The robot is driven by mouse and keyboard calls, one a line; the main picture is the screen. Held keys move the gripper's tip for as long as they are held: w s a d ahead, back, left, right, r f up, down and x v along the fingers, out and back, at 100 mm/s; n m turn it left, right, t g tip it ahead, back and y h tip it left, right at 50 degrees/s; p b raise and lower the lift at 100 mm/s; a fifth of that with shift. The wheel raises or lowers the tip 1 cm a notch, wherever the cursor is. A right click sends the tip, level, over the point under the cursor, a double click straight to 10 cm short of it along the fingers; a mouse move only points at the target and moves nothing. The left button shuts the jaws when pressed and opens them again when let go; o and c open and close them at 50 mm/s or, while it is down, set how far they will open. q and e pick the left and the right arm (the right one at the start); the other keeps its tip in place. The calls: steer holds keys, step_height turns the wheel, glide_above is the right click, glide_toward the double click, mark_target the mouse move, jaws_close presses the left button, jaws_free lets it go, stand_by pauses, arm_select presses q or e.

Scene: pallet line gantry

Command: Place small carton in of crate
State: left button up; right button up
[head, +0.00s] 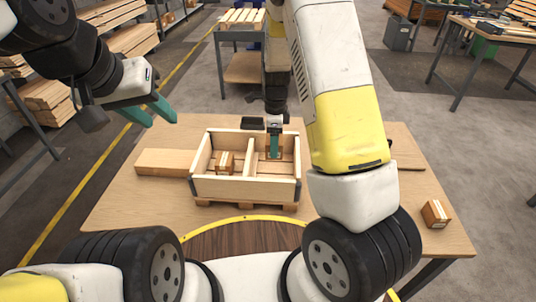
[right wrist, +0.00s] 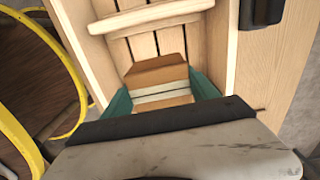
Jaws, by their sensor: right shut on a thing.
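The wooden crate (head: 245,188) stands on the table, split by a divider into two compartments. One small carton (head: 225,161) sits in its left compartment. My right gripper (head: 274,147) reaches down into the right compartment. In the right wrist view its teal fingers are shut on another small brown carton (right wrist: 155,76) with a white band, held over the slatted crate floor; whether it touches the floor I cannot tell. A third small carton (head: 435,214) lies on the table at the right. My left gripper (head: 152,112) is open and empty, above the table's left side.
A flat wooden block (head: 164,162) lies left of the crate, close to it. A dark object (head: 254,123) lies behind the crate. The table (head: 120,205) is bare at front left. My right arm hides part of the table right of the crate.

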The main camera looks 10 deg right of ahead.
step_height(320, 180, down, 10)
steer(key=shift+f, duration=0.1)
stand_by(0.4)
steer(key=shift+f, duration=0.1)
steer(key=o, duration=1.7)
